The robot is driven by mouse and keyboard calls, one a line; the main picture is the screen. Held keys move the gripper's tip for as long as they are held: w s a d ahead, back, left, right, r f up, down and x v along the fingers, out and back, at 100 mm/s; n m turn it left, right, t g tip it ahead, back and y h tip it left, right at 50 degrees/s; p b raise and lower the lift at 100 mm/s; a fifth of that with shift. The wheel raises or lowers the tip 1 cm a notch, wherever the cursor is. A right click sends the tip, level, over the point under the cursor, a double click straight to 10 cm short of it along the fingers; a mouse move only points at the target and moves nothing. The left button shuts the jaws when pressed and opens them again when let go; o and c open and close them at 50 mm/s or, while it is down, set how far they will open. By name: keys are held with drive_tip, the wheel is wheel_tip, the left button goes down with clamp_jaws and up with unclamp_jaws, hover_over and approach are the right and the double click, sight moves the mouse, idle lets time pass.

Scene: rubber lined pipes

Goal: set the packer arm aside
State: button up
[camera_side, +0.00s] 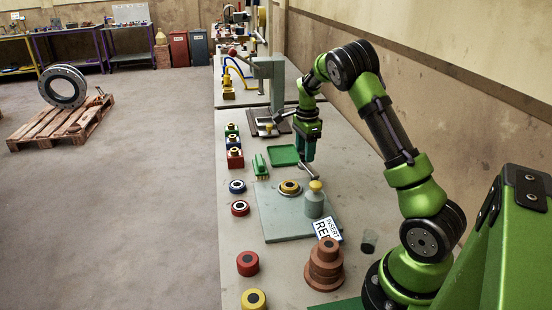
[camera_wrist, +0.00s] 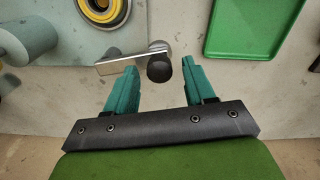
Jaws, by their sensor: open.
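What looks like the packer arm (camera_wrist: 122,62) is a flat metal bar with a dark round knob at its right end in the wrist view. In the side view the bar (camera_side: 309,171) shows just below my gripper, close to the grey plate's back edge. My gripper (camera_wrist: 158,66) is open, with its teal fingers on either side of the knob and a gap to each. It also shows in the side view (camera_side: 305,158), pointing down over the bench. I cannot tell how high the fingertips are above the knob.
A green tray (camera_side: 284,147) lies behind and left of the bar. A grey plate (camera_side: 278,228) carries a yellow ringed part (camera_side: 290,188) and a grey cylinder (camera_side: 314,204). A green brush (camera_side: 260,167) and coloured blocks stand further left.

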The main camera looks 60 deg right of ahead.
sight(305, 165)
wheel_tip(305, 165, up, 17)
drive_tip(key=shift+f, duration=0.15)
idle(0.4)
drive_tip(key=s+a+n+t, duration=0.2)
drive_tip(key=s+a+n, duration=0.3)
drive_tip(key=a, duration=0.5)
drive_tip(key=s+a+n+t+y, duration=0.1)
drive_tip(key=s+a+n+t, duration=0.1)
drive_tip(key=s+a+n, duration=0.3)
drive_tip(key=s+a+n+t+y, duration=0.1)
drive_tip(key=s+a+n+t, duration=0.2)
drive_tip(key=s+a+n, duration=0.3)
drive_tip(key=a+n, duration=0.4)
drive_tip(key=a, duration=0.5)
drive_tip(key=shift+a+n, duration=0.3)
drive_tip(key=shift+a, duration=0.05)
